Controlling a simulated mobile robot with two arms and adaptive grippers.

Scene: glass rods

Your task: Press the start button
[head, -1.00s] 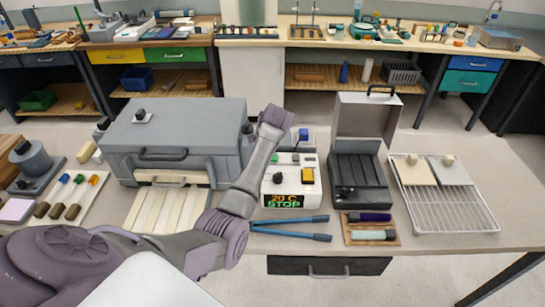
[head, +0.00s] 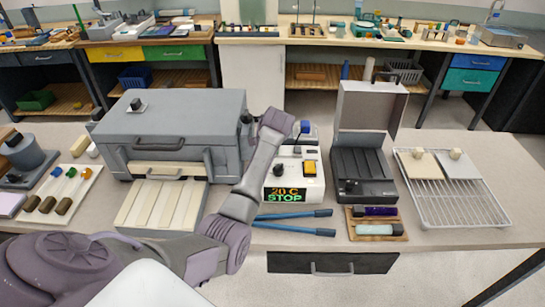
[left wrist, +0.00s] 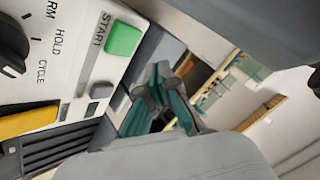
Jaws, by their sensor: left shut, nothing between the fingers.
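The white control box (head: 312,190) stands on the bench in the middle. Its display (head: 287,194) reads 20 C and STOP. In the left wrist view the green button (left wrist: 123,39) labelled START sits on the box's pale panel, beside a grey button (left wrist: 102,90), a yellow part (left wrist: 28,122) and a black knob (left wrist: 10,48). My left gripper (left wrist: 158,80) is shut and empty, with its fingers to the lower right of the green button. A gap shows between them in the picture. In the head view my left wrist hides the START button and the fingers cannot be made out. My right gripper is out of view.
A grey oven-like box (head: 175,120) stands left of the control box. A black open-lidded case (head: 362,165) and a wire rack (head: 465,203) stand right. Blue-handled tongs (head: 295,232) and a wooden tray with two vials (head: 356,237) lie in front.

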